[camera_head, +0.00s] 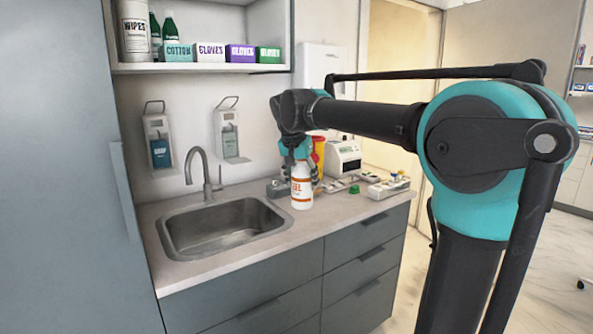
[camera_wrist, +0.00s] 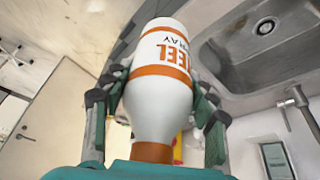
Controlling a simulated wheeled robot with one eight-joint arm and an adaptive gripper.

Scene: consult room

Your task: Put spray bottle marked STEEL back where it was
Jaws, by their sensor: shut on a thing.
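The spray bottle marked STEEL (camera_head: 301,188) is white with orange bands and lettering. In the head view it is upright at the counter (camera_head: 270,254), right of the sink; I cannot tell whether its base touches the top. My gripper (camera_head: 302,178) comes down from above and is shut on the bottle, one finger on each side. In the wrist view the bottle (camera_wrist: 161,84) fills the middle, its lettering partly visible, between the two fingers of my gripper (camera_wrist: 158,110).
The sink (camera_head: 222,228) and tap (camera_head: 203,172) are to the left. Behind and right stand a yellow-red container (camera_head: 318,152), a white device (camera_head: 344,158), a green item (camera_head: 354,190) and a tray of small things (camera_head: 388,187). A shelf (camera_head: 200,67) with boxes hangs above.

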